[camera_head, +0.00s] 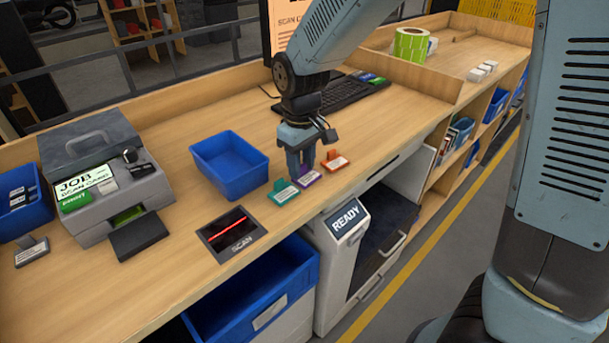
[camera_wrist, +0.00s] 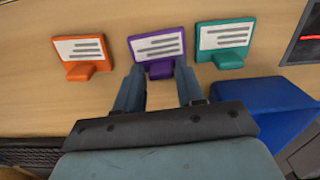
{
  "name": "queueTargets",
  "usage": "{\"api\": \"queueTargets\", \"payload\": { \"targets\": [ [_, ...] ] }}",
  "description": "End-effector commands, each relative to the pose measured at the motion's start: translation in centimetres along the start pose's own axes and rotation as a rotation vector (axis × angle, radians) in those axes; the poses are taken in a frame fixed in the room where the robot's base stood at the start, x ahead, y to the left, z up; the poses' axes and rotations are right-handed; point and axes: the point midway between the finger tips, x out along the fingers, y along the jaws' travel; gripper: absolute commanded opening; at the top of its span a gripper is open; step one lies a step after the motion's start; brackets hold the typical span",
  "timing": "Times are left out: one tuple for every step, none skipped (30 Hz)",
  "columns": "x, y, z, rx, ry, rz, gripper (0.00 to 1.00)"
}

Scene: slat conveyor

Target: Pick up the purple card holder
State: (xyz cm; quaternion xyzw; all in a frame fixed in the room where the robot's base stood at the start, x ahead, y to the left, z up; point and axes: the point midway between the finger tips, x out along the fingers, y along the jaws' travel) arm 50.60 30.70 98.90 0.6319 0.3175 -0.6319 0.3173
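The purple card holder (camera_head: 309,178) stands on the wooden bench between a teal card holder (camera_head: 283,191) and an orange card holder (camera_head: 335,161). In the wrist view the purple holder (camera_wrist: 157,47) has a white label with dark lines and a small foot. My gripper (camera_head: 301,171) points down right at the purple holder and partly hides it in the head view. In the wrist view the two fingers (camera_wrist: 159,78) are apart, with the purple holder's foot in line with the gap between them. I cannot tell whether the fingers touch it.
A blue bin (camera_head: 230,165) stands to the left of the holders, and a scan pad (camera_head: 231,233) lies near the front edge. A keyboard (camera_head: 335,95) lies behind my gripper. The teal and orange holders stand close on either side. Bare bench lies around the bin.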

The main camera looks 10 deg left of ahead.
Motion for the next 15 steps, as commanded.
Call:
{"api": "queueTargets", "payload": {
  "targets": [
    [0.03,-0.02,0.02,0.0,-0.001,0.0,0.32],
    [0.03,-0.02,0.02,0.0,-0.001,0.0,0.29],
    [0.03,-0.02,0.02,0.0,-0.001,0.0,0.25],
    [0.03,-0.02,0.02,0.0,-0.001,0.0,0.22],
    [0.03,-0.03,0.02,0.0,-0.001,0.0,0.19],
    [0.03,-0.03,0.02,0.0,-0.001,0.0,0.15],
    [0.03,-0.03,0.02,0.0,-0.001,0.0,0.12],
    [0.04,-0.03,0.02,0.0,-0.001,0.0,0.1],
    [0.04,-0.03,0.02,0.0,-0.001,0.0,0.06],
    [0.04,-0.04,0.01,-0.001,-0.001,0.0,0.03],
    [0.04,-0.04,0.02,-0.001,-0.001,0.0,0.0],
    [0.04,-0.04,0.01,-0.001,-0.001,0.0,0.0],
    [0.04,-0.04,0.01,-0.001,-0.001,0.0,0.0],
    [0.03,-0.04,0.01,-0.001,-0.001,0.0,0.0],
    [0.03,-0.05,0.01,-0.001,-0.001,0.0,0.0]
  ]
}}
